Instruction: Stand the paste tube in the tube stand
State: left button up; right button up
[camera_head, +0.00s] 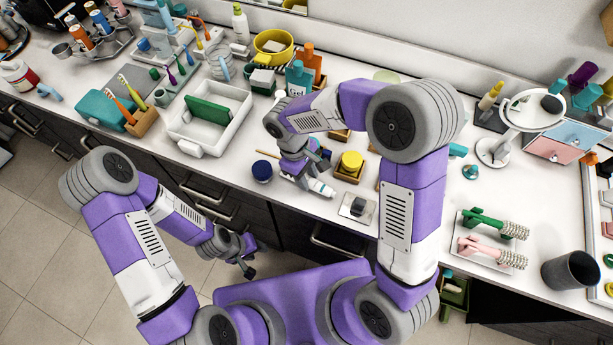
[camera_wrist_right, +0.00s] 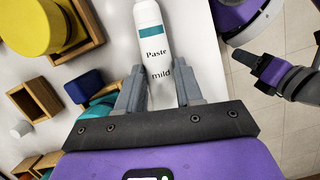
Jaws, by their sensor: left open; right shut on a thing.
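The paste tube (camera_wrist_right: 153,45) is white with a teal band and the words "Paste" and "mild". My right gripper (camera_wrist_right: 159,88) is shut on it, one finger on each side. In the head view the tube (camera_head: 321,188) looks lying rather than upright, near the front edge of the counter; whether it touches the counter is unclear. My right gripper (camera_head: 303,178) partly hides it. My left gripper (camera_head: 248,271) is open and empty, low in front of the drawers. A small grey plate with a dark block (camera_head: 357,206) stands to the right; I cannot tell which item is the tube stand.
A dark blue jar (camera_head: 262,171) stands left of the tube. A yellow-lidded jar (camera_head: 351,160) sits in a wooden box to its right. A white tray (camera_head: 240,106) is further left, and brushes on a plate (camera_head: 485,242) lie right.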

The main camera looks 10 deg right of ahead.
jog(key=shift+f, duration=0.25)
jog(key=shift+f, duration=0.15)
jog(key=o, duration=1.1)
jog(key=v, duration=0.2)
jog(key=p+v, duration=0.1)
jog(key=v, duration=0.4)
jog(key=shift+s+a+r+p, duration=0.15)
jog(key=shift+s+r+p, duration=0.15)
jog(key=shift+r+p, duration=0.1)
